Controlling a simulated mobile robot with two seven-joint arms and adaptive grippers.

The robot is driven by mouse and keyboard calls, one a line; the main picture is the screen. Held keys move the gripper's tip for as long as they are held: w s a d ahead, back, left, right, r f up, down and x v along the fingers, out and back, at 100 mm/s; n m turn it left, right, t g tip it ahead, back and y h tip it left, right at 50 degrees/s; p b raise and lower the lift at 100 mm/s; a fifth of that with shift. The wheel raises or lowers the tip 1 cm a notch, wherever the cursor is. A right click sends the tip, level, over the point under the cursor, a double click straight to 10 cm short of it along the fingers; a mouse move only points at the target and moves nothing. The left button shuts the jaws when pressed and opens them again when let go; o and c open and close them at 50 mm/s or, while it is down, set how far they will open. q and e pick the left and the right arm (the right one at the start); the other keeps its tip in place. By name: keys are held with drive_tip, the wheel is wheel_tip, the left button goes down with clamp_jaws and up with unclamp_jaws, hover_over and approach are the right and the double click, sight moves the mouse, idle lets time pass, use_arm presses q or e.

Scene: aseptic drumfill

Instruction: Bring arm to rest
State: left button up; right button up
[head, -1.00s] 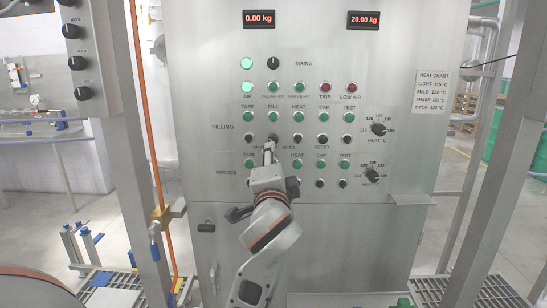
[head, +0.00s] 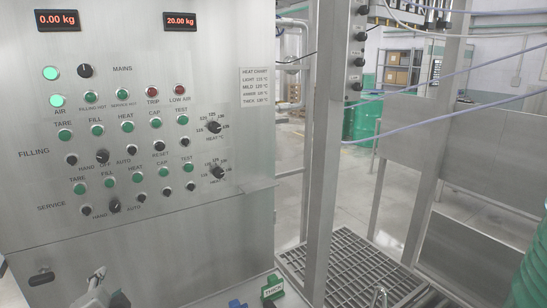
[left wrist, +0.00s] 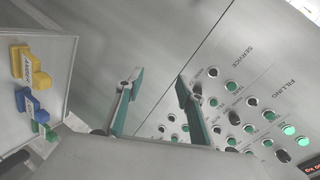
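My left gripper (head: 100,282) shows only in part at the bottom left of the head view, low in front of the steel control panel (head: 215,85). In the left wrist view, its two green-padded fingers (left wrist: 160,82) are apart with nothing between them. The panel's lamps and knobs lie beyond the fingers there. The filling selector knob (head: 102,156) and service selector knob (head: 115,205) are on the panel above the gripper, which is clear of both. My right gripper is not in view.
A green block marked THICK (head: 272,288) and a blue block (head: 237,304) are at the lower edge. The wrist view shows a yellow block (left wrist: 30,68) on a pale tray (left wrist: 62,50). A steel post (head: 322,150) stands right of the panel, beside floor grating (head: 350,268).

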use_arm(q)
drive_tip(key=s+f+n+g+h, duration=0.1)
drive_tip(key=s+f+g+h, duration=0.3)
drive_tip(key=s+f, duration=1.5)
drive_tip(key=w+d+f+n+t+h, duration=0.1)
drive_tip(key=d+f+h, duration=0.4)
drive_tip(key=d+f, duration=0.9)
drive_tip(key=shift+w+d+f+n+t, duration=0.15)
drive_tip(key=shift+d+f+n+t, duration=0.35)
drive_tip(key=shift+f+n, duration=0.55)
